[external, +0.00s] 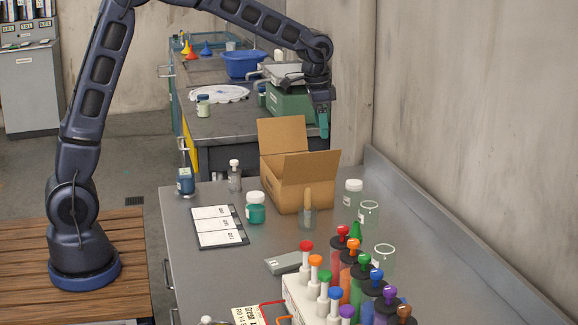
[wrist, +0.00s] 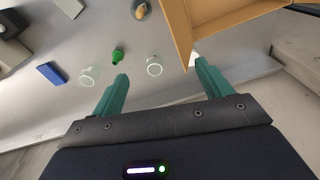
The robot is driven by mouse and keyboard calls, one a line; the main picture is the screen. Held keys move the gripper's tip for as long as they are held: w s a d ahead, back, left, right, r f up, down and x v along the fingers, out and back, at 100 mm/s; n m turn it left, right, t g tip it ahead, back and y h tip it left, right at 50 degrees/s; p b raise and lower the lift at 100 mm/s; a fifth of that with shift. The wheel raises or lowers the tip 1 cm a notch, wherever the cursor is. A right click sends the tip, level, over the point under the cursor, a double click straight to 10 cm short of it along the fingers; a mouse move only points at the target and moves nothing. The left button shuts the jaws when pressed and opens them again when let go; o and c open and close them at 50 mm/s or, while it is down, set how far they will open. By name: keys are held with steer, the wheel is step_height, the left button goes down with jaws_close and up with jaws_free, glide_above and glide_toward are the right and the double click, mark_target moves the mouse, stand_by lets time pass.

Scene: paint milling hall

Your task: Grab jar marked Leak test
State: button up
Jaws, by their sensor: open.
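Several lidded jars show in the external view, and I cannot read "Leak test" on any of them. A dark blue jar with a pale label (external: 185,182) stands at the bench's far left corner. A teal jar with a white lid (external: 256,212) stands left of the cardboard box. A clear jar with a white lid (external: 352,194) stands right of the box. My gripper (external: 323,128) hangs behind the box, apart from these jars. In the wrist view my gripper (wrist: 160,82) is open and empty.
The open cardboard box (external: 300,190) also shows in the wrist view (wrist: 205,22). Open glass vessels (external: 368,213) (external: 384,258) stand to its right. Coloured bottles (external: 350,280) crowd the front. The bench has a raised right edge.

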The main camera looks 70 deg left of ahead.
steer(key=g, duration=0.1)
glide_toward(352, 198)
steer(key=a, duration=0.1)
steer(key=w+a, duration=0.1)
steer(key=shift+a+f+m, duration=0.2)
steer(key=shift+a+m, duration=0.1)
steer(key=shift+a, duration=0.05)
steer(key=shift+w+f, duration=0.2)
steer(key=shift+f, duration=5.35)
steer(key=c, duration=1.1)
